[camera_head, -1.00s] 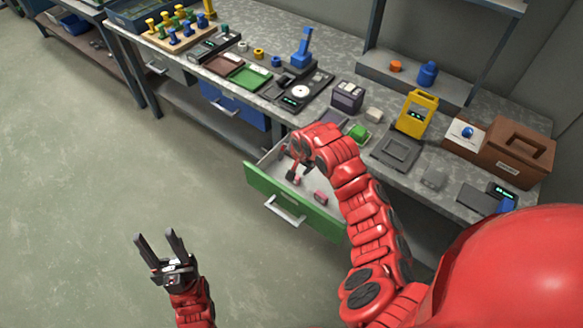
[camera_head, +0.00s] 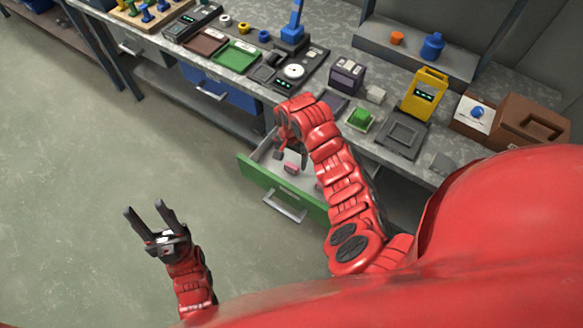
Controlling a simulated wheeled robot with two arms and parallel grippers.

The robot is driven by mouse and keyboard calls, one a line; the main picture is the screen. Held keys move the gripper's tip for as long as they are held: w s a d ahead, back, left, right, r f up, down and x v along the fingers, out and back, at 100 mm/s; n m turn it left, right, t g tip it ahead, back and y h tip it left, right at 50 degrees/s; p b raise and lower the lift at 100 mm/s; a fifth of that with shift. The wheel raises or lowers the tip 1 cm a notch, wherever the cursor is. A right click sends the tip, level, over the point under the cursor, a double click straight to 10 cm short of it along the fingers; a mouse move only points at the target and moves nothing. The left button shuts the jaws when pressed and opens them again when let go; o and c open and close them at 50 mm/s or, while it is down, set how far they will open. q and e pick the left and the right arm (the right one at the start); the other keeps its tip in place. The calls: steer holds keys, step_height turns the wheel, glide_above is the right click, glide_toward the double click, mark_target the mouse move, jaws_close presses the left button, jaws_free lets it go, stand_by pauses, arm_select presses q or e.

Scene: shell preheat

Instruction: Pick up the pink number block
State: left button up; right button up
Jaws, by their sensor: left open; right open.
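A small pink block (camera_head: 291,168) lies in the open green-fronted drawer (camera_head: 262,185). No number can be read on it at this size. My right gripper (camera_head: 290,158) points down into the drawer, close to the pink block; it is open, and its fingers are partly hidden by my own wrist. I cannot tell whether it touches the block. My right arm covers the drawer's right part. My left gripper (camera_head: 145,209) is open and empty, low over the floor at the left, away from the drawer.
The workbench above the drawer holds a brown tray (camera_head: 205,41), a green tray (camera_head: 238,52), a yellow device (camera_head: 425,94), a green block (camera_head: 360,117) and a brown box (camera_head: 525,122). A closed blue drawer (camera_head: 215,87) is to the left. The floor in front is clear.

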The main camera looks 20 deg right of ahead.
mark_target(292, 165)
steer(key=shift+w+d+f+p, duration=0.1)
steer(key=shift+f+p, duration=0.15)
steer(key=shift+f, duration=1.25)
steer(key=shift+w+d+f+p, duration=0.1)
steer(key=shift+f+p, duration=0.15)
steer(key=shift+f, duration=1.2)
steer(key=c, duration=1.4)
steer(key=shift+r, duration=0.15)
steer(key=shift+c, duration=0.2)
